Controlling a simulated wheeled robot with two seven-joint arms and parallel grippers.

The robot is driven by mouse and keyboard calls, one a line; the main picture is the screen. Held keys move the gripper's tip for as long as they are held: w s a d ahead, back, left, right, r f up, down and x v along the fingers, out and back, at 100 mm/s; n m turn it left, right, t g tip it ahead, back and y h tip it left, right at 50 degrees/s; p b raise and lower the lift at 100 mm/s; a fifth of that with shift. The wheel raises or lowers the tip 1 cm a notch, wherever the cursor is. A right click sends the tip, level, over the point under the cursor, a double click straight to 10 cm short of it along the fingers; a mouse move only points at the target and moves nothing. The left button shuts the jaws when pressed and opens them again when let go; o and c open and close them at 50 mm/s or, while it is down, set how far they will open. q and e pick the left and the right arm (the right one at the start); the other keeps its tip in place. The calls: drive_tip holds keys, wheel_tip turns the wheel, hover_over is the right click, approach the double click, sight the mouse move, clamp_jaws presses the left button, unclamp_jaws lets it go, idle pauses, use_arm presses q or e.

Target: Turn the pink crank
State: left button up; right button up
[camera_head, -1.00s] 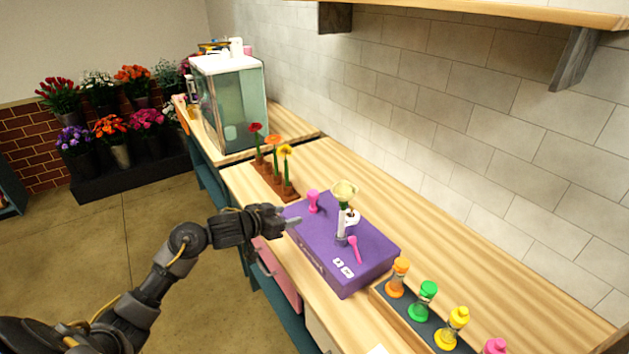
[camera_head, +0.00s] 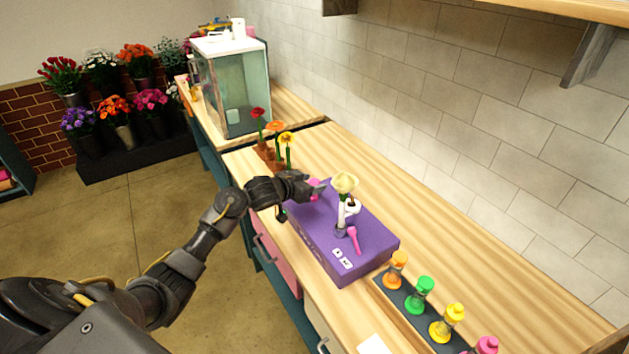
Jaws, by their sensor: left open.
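The purple box (camera_head: 322,245) sits on the wooden counter. A pink upright piece (camera_head: 315,183) at its far left corner is mostly hidden by my left gripper (camera_head: 318,188). The open fingers are at this piece; I cannot tell whether they touch it. A second pink part, a small lever (camera_head: 354,239), lies on the box top near the white holder. I cannot tell for sure which one is the crank. A pale yellow flower (camera_head: 344,184) stands upright in the white holder (camera_head: 341,216) on the box. My right gripper is not in view.
A dark tray with orange, green, yellow and pink bottles (camera_head: 418,294) is at the front right. The counter right of the box is clear. A glass tank (camera_head: 231,90) stands farther back.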

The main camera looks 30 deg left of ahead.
use_arm(q)
drive_tip(key=shift+x, duration=0.8)
drive_tip(key=shift+c, duration=0.3)
drive_tip(key=c, duration=0.9)
drive_tip(key=shift+a+r+m+h+p, duration=0.1)
drive_tip(key=shift+r+m+h+p, duration=0.1)
drive_tip(key=shift+m+h+p, duration=0.15)
drive_tip(key=shift+m+g+h, duration=0.3)
drive_tip(key=shift+m+h, duration=0.15)
drive_tip(key=shift+h, duration=0.1)
drive_tip(key=shift+f+m+g+h+b, duration=0.2)
drive_tip(key=shift+m+h+b, duration=0.1)
drive_tip(key=shift+m+h, duration=0.2)
drive_tip(key=shift+f+m+g+h+b, duration=0.1)
drive_tip(key=shift+m+g+h+b, duration=0.15)
drive_tip(key=shift+m+h, duration=0.25)
drive_tip(key=shift+r+m+g+h, duration=0.15)
drive_tip(key=shift+m+g+h, duration=0.2)
drive_tip(key=shift+m+h, duration=0.05)
drive_tip(key=o, duration=1)
drive_tip(key=shift+c, duration=0.2)
